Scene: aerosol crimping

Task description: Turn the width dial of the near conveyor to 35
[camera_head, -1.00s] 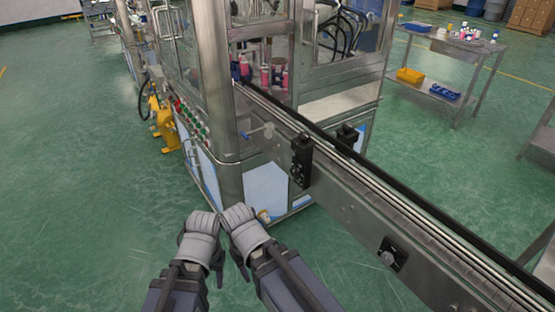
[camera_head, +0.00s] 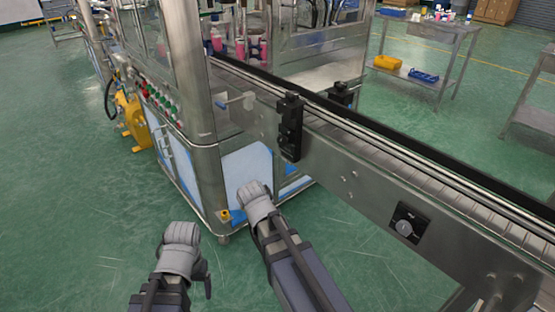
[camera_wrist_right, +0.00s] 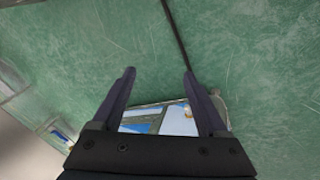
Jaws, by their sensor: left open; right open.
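The width dial (camera_head: 405,228) is a small grey knob on a square black plate. It sits on the metal side wall of the near conveyor (camera_head: 355,192), right of centre in the head view; its scale is too small to read. My left gripper (camera_head: 206,278) is low and left of the conveyor, away from the dial, and its fingers are hard to make out. My right arm reaches up in the middle, left of the dial. In the right wrist view my right gripper (camera_wrist_right: 159,72) is open and empty, its two dark fingers apart over green floor.
A black bracket (camera_head: 290,128) sticks out of the conveyor wall left of the dial. The metal-framed machine (camera_head: 190,90) with push buttons stands at upper left. A steel side table (camera_head: 428,30) stands beyond the conveyor. The green floor at lower left is clear.

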